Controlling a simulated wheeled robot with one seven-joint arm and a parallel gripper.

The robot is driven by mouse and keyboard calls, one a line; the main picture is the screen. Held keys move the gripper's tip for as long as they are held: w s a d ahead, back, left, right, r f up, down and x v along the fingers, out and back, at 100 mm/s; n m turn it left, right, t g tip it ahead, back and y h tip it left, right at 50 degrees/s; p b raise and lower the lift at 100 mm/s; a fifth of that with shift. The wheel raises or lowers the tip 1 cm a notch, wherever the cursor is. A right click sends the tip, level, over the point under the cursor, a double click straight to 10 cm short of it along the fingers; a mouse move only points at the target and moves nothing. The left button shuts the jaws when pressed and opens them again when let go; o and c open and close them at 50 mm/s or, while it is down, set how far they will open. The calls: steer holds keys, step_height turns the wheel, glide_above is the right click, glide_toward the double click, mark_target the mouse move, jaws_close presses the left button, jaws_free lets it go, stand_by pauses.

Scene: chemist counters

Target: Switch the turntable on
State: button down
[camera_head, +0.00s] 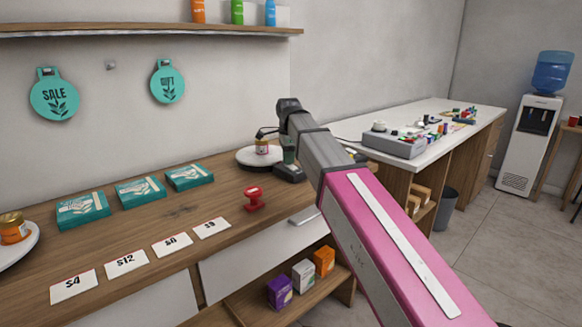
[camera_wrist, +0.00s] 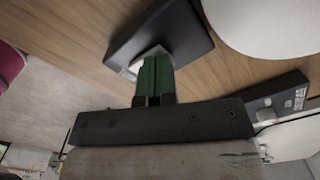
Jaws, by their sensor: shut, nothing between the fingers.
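The turntable (camera_head: 245,158) is a white round disc on the wooden counter, with a small gold-lidded jar (camera_head: 262,146) on it. Part of the white disc also shows at the top right of the wrist view (camera_wrist: 268,22). A dark box (camera_head: 288,174) sits beside the disc; it also shows in the wrist view (camera_wrist: 190,35), with a pale patch partly behind the fingertips. My gripper (camera_head: 289,152) has green fingers, shut and empty, pointing at this box; they also show in the wrist view (camera_wrist: 155,72). I cannot tell whether the fingertips touch it.
A red stamp-like object (camera_head: 254,198) stands in front of the disc. Teal boxes (camera_head: 140,190) and price cards (camera_head: 126,262) lie to the left. Another dark device (camera_wrist: 272,102) shows at the right of the wrist view. A second white round plate (camera_head: 22,250) holds a jar at far left.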

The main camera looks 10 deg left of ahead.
steer(key=shift+f, duration=0.3)
steer(key=shift+r, duration=3.55)
